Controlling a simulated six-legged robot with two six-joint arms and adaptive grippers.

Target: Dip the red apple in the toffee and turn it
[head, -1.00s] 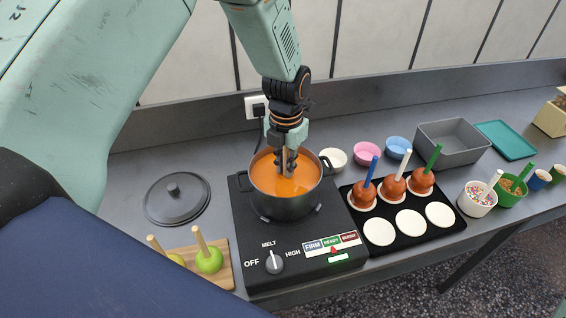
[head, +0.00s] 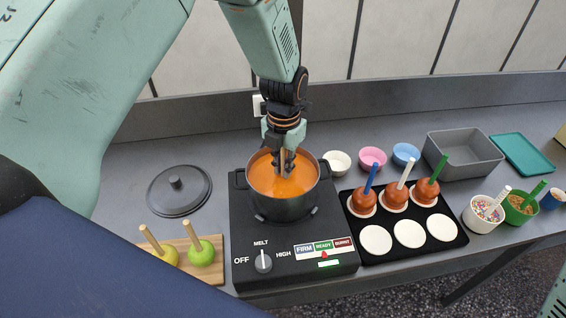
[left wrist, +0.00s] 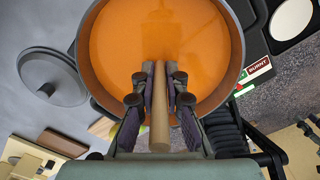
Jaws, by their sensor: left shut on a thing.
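My left gripper (head: 284,166) points down over the dark pot (head: 284,206) and is shut on a pale wooden stick (left wrist: 160,104). The stick goes down into the orange toffee (head: 266,180). No red apple shows at its lower end; the toffee or the fingers hide that part. My right gripper is not in view.
The pot stands on a black hotplate (head: 240,275), dial at MELT, marker under READY. A lid (head: 180,190) and a board with yellow and green apples (head: 201,252) lie left. Right, a black tray (head: 392,247) holds three coated apples and three bare white discs. Bowls and topping cups stand beyond.

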